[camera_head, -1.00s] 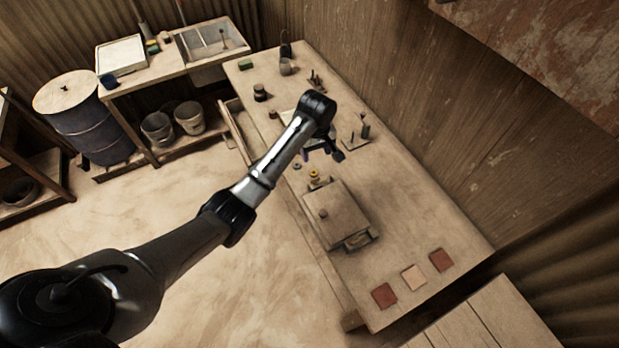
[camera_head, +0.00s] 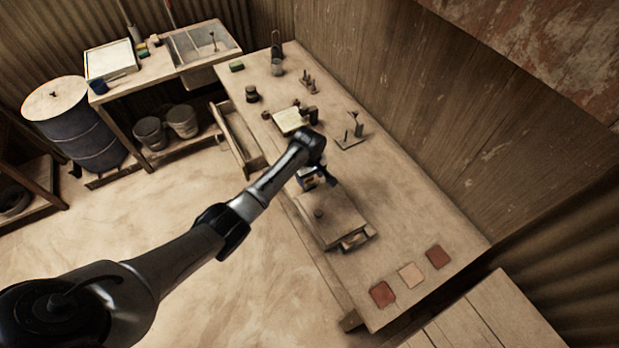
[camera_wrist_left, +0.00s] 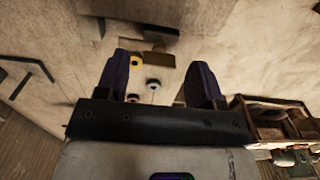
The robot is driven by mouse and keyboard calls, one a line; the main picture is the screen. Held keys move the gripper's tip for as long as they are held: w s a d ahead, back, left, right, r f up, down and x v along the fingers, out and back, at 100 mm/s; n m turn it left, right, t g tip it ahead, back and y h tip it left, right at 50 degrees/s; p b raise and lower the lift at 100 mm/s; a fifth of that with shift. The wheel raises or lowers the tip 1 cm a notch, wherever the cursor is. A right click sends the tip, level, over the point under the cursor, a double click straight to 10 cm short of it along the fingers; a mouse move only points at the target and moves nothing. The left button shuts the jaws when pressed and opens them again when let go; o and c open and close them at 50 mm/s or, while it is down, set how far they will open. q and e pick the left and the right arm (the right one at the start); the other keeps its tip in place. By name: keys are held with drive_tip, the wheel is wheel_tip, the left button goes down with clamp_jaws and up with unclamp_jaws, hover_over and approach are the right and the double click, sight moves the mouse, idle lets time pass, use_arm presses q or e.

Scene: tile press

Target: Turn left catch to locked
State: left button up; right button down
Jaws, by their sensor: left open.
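The tile press (camera_head: 332,218), a flat pale block with a small knob on top, sits on the long workbench. My left gripper (camera_head: 318,180) is over its far edge in the head view, which hides the small parts there. In the left wrist view the left gripper (camera_wrist_left: 160,78) is open, with two dark purple fingers spread apart. Between them show a yellow ring (camera_wrist_left: 136,62) and a pale round part with a dark centre (camera_wrist_left: 153,84). Another small round part (camera_wrist_left: 133,98) is partly hidden by the gripper body. I cannot tell which is the left catch. The right gripper is out of view.
Three square tiles lie at the bench's near end, including a red one (camera_head: 382,293) and a pale one (camera_head: 411,275). A small stand (camera_head: 351,141) and a pale tray (camera_head: 290,120) lie farther back. An open drawer (camera_head: 238,138) juts from the bench's left side.

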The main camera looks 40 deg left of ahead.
use_arm(q)
drive_tip(key=shift+f, duration=0.65)
drive_tip(key=shift+c, duration=0.4)
